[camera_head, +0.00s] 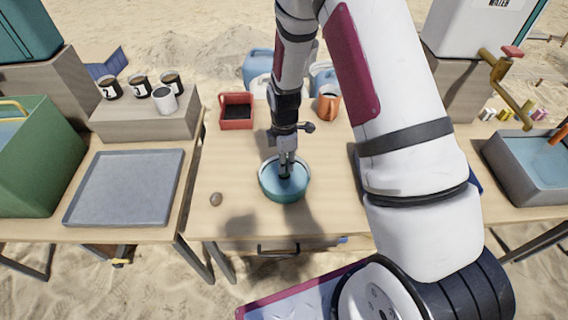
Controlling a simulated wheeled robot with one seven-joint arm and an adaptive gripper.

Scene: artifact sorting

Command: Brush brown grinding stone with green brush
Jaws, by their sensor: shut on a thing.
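A small brown stone (215,199) lies on the wooden table, left of a round teal bowl (285,196) that holds blue water. My gripper (286,171) points down into the bowl, its fingertips at or just above the water. It is shut on a small dark thing, mostly hidden by the fingers and too small to identify. I cannot make out a green brush anywhere else in view.
A red container (237,121) and an orange-brown mug (328,107) stand at the table's back. A grey tray (125,188) lies on the left table. My arm hides the table's right part. The front left around the stone is clear.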

